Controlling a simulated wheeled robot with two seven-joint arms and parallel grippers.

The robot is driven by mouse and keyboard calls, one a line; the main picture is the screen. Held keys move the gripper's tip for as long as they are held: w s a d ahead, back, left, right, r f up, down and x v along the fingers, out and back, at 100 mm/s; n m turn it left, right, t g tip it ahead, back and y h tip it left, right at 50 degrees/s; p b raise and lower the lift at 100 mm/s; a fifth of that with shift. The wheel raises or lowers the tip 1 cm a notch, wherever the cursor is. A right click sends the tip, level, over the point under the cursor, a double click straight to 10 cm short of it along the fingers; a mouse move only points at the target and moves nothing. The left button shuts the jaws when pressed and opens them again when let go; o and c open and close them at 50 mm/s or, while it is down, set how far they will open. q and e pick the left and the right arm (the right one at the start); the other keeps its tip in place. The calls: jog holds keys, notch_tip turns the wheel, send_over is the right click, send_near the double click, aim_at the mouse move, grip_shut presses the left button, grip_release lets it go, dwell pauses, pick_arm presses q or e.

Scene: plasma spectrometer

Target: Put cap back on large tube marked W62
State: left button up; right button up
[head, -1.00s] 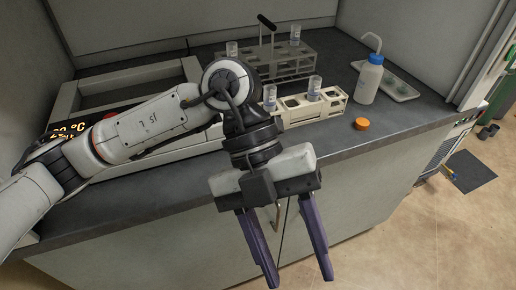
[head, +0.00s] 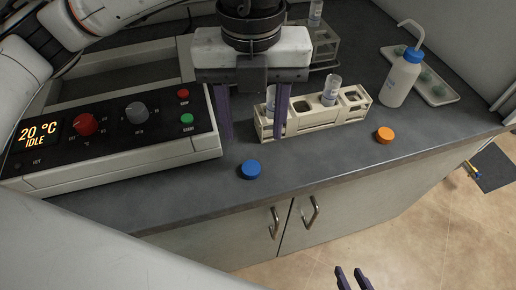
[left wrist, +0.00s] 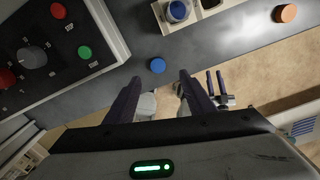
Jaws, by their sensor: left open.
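A blue cap (head: 251,169) lies on the bench near its front edge; it also shows in the left wrist view (left wrist: 157,65). An orange cap (head: 384,135) lies further right. Uncapped tubes stand in a cream rack: one (head: 270,100) at its left end, partly behind my finger, and one (head: 331,88) near its middle. I cannot read their labels. My left gripper (head: 253,137) is open and empty, pointing down over the bench, behind and above the blue cap. My right gripper (head: 352,278) shows only its fingertips, apart and empty, low in front of the bench.
The cream rack (head: 312,122) stands behind the caps. A grey rack (head: 325,50) with another tube (head: 315,12) is further back. A heater console (head: 110,135) fills the left. A wash bottle (head: 402,78) and a tray (head: 437,92) stand right. Bench around the blue cap is clear.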

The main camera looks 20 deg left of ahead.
pick_arm(q)
jog(key=s, duration=0.1)
send_over(251, 167)
jog(key=shift+s+d+f, duration=0.1)
jog(key=shift+f, duration=1.15)
jog(key=shift+d+f, duration=0.1)
jog(key=shift+f, duration=1.1)
jog(key=shift+a+f+p, duration=0.15)
jog(key=shift+f+p, duration=0.15)
jog(key=shift+f, duration=1.05)
jog(key=shift+a+f+p, duration=0.1)
jog(key=shift+f+p, duration=0.2)
jog(key=shift+f, duration=1)
jog(key=shift+c, duration=0.2)
jog(key=c, duration=1.1)
